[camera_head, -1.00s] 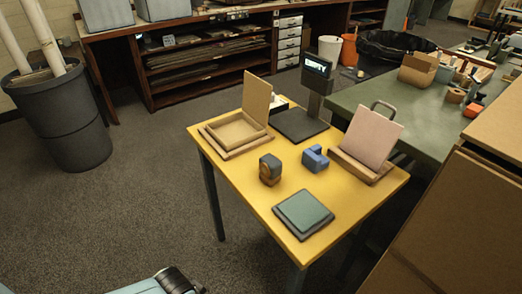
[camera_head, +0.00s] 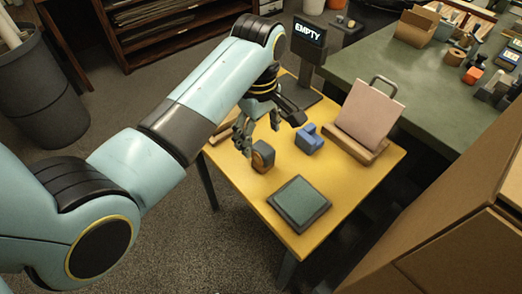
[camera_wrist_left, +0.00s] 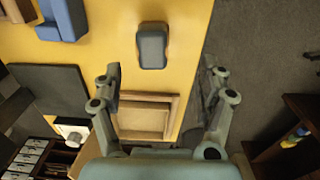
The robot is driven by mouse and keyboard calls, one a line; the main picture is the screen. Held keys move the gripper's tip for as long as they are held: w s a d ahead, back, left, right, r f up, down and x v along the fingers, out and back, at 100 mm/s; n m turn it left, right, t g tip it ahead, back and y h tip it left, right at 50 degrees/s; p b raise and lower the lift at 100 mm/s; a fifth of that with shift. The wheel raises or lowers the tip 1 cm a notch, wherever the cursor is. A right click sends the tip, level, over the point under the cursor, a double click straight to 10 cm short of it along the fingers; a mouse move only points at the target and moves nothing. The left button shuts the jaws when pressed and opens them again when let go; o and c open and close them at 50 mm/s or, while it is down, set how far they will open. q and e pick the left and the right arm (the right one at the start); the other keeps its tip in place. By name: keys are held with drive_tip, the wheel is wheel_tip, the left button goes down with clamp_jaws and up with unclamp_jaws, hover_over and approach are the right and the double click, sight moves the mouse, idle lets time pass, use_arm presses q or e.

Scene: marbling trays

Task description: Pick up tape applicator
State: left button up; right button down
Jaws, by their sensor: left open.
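A small dark grey block with a tan round side (camera_head: 262,156), which looks like the tape applicator, stands on the yellow table (camera_head: 240,187). In the left wrist view its grey top (camera_wrist_left: 152,46) shows ahead of the fingers, between their lines. A blue notched block (camera_head: 308,138) stands to its right; it is at the upper left of the wrist view (camera_wrist_left: 64,18). My left gripper (camera_head: 259,133) is open and empty, above the table just behind the grey block, and apart from it. My right gripper is not in view.
A green pad (camera_head: 299,202) lies at the front. A wooden stand with a pink panel (camera_head: 368,112) is at the right. A display reading EMPTY (camera_head: 310,32) stands behind. A wooden frame tray (camera_wrist_left: 145,101) lies below the fingers in the wrist view.

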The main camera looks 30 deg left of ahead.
sight(263, 158)
use_arm(q)
drive_tip(key=shift+w+d+n, duration=0.3)
drive_tip(key=shift+w, duration=0.05)
wheel_tip(263, 158, down, 10)
drive_tip(key=shift+w+a+f+b, duration=0.1)
drive_tip(key=shift+w+f+b, duration=0.05)
drive_tip(key=shift+b, duration=0.75)
drive_tip(key=c, duration=1.4)
wheel_tip(263, 158, up, 10)
drive_tip(key=shift+r+p, duration=0.1)
drive_tip(key=shift+p, duration=0.85)
drive_tip(key=o, duration=0.6)
drive_tip(key=c, duration=0.3)
